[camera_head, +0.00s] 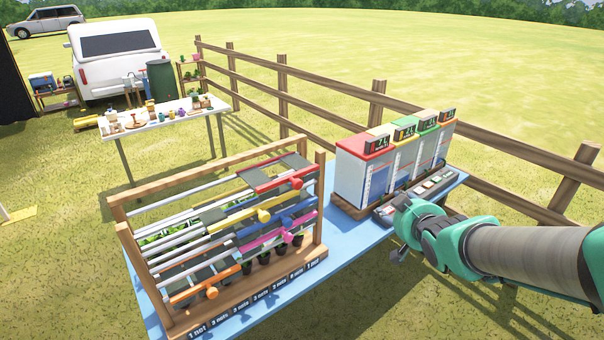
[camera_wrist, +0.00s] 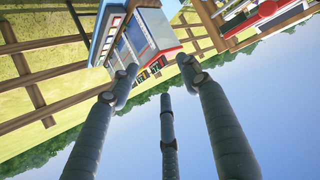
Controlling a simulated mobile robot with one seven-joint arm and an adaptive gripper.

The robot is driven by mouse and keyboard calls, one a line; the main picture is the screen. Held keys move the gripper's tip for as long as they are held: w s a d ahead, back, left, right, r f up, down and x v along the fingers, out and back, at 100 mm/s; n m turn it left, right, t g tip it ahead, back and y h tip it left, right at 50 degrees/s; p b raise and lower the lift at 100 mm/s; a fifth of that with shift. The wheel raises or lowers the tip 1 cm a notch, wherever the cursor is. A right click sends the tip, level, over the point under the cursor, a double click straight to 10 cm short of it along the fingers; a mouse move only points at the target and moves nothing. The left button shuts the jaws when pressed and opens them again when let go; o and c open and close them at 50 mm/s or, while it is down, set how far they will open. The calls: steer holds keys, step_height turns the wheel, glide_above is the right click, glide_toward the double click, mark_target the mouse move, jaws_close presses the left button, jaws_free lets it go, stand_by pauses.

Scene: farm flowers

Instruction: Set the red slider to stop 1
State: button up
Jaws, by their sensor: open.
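The red slider (camera_head: 286,178) is a red bar with a round red knob (camera_head: 296,183) on the top rail of a wooden-framed rack (camera_head: 226,240). It sits near the rack's right end. In the wrist view a red round part (camera_wrist: 267,9) shows at the top right edge, perhaps this knob. My gripper (camera_head: 400,254) is right of the rack, beyond the blue table's front edge, apart from the slider. In the wrist view its dark fingers (camera_wrist: 158,72) are spread and empty. The labels (camera_head: 256,301) along the rack's front are small; I cannot tell which stop the slider is at.
Yellow (camera_head: 264,214), blue (camera_head: 285,223), pink (camera_head: 285,236) and orange (camera_head: 211,292) sliders sit lower on the rack. White cabinets with coloured tops (camera_head: 380,172) and a grey panel (camera_head: 425,190) stand to the right. A wooden fence (camera_head: 378,100) runs behind. Open air lies between gripper and rack.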

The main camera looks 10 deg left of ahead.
steer(key=w+a+f+n+t+y+p, duration=0.1)
steer(key=w+a+f+n+y+p, duration=0.2)
steer(key=w+a, duration=0.4)
steer(key=n+y+p, duration=0.2)
steer(key=y+p, duration=0.1)
steer(key=y, duration=0.5)
glide_toward(299, 186)
steer(key=shift+r+v, duration=0.15)
steer(key=shift+v, duration=0.55)
steer(key=shift+r+v, duration=0.2)
steer(key=shift+v, duration=0.55)
steer(key=shift+w, duration=0.15)
steer(key=x, duration=1.3)
steer(key=shift+w+a+f, duration=0.15)
steer(key=shift+a+f, duration=0.1)
steer(key=shift+f, duration=0.05)
jaws_close()
